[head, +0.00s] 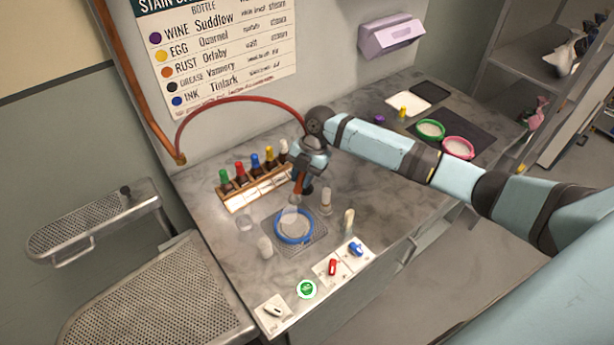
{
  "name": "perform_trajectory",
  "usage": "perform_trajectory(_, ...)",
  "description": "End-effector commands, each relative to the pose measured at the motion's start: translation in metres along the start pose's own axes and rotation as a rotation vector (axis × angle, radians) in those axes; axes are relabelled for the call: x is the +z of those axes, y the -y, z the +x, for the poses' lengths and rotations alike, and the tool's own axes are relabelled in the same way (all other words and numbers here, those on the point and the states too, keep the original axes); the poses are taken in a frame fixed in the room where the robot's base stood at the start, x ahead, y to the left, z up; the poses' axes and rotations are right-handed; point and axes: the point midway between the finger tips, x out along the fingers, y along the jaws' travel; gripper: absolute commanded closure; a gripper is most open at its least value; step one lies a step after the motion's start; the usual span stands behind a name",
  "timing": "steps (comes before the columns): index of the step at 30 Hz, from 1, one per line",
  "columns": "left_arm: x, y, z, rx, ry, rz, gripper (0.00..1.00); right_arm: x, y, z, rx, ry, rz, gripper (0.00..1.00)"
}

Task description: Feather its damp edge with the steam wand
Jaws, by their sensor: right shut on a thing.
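My right gripper (305,172) is shut on the steam wand (298,187), which points down and trails a red hose (232,101) from the copper pipe on the wall. The wand's lower end is above or at the far side of a blue hoop (279,237). The hoop holds pale cloth (296,228) and lies on a perforated metal plate (316,239) set in the counter. The cloth's damp edge is too small to make out, and the wand partly covers the hoop's far side. My left gripper is not in view.
A wooden rack (258,188) of colour-capped bottles stands behind the hoop. Small clear containers and a brush (348,222) stand around it. Switch panels (334,267) line the front edge. Green (430,129) and pink (458,147) hoops lie on a dark mat at right.

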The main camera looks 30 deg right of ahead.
Motion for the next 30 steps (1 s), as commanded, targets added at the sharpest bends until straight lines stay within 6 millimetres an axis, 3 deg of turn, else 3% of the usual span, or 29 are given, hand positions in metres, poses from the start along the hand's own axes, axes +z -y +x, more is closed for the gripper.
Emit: perform_trajectory(30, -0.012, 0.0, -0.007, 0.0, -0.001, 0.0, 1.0, -0.03, -0.009, 0.01, -0.001, 0.0, -0.001, 1.0)
